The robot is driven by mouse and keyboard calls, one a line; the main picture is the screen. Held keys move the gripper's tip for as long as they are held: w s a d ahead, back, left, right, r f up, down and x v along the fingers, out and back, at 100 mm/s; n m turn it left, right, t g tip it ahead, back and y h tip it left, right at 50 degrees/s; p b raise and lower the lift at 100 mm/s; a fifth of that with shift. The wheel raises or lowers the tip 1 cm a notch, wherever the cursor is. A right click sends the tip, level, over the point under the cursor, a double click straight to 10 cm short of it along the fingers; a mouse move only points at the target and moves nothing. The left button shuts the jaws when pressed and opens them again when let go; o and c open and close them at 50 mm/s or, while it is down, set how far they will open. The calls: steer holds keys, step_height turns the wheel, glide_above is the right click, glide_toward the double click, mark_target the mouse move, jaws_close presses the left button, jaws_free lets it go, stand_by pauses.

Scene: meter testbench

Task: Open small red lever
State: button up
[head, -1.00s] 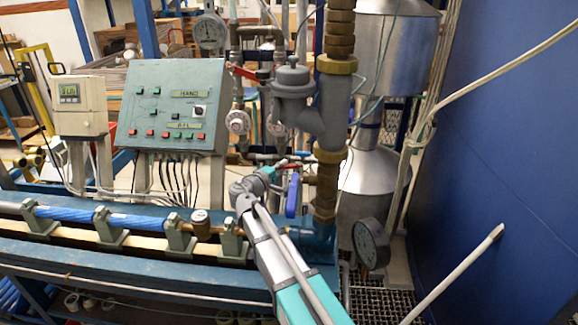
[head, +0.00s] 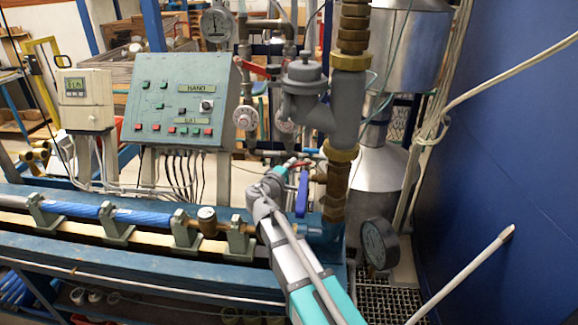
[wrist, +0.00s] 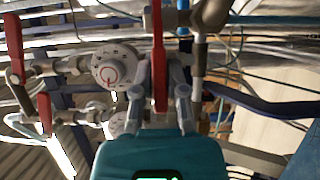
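In the wrist view a red lever (wrist: 158,60) stands lengthwise between the two fingers of my gripper (wrist: 160,75). The fingers lean inward and appear closed on its sides, near its lower end. In the head view my gripper (head: 272,182) reaches up to the pipework beside the thick grey and brass pipe. A small red lever (head: 293,161) shows just beyond its tip, mostly hidden by the gripper.
A blue lever (head: 302,193) hangs right beside my gripper; a dark blue handle (wrist: 250,100) shows in the wrist view. Another red lever (head: 252,69) sits higher up. A round gauge (head: 380,243) is at lower right. A control panel (head: 178,100) stands at left.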

steer(key=o, duration=0.4)
steer(key=shift+w+d, duration=0.1)
steer(key=shift+v, duration=6.15)
